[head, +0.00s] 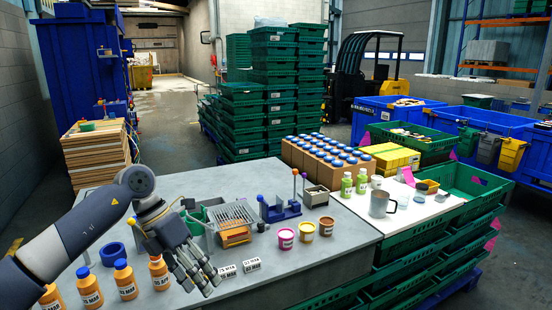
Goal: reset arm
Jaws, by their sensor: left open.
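My left arm comes in from the left, and my left gripper (196,272) is open and empty above the front left of the grey table (330,262). Its fingers point down and to the right. Orange bottles with blue caps stand in a row to its left, the nearest one (159,272) close beside the gripper. Two small white date labels (251,265) are just right of the fingers. My right arm and gripper are not in the view.
Behind the gripper stand a wire rack (232,214) and a blue fixture (280,209). Pink (286,238), yellow (307,231) and brown (326,226) tubs stand to the right. A metal jug (380,204) and green bottles stand farther right. The table's front middle is clear.

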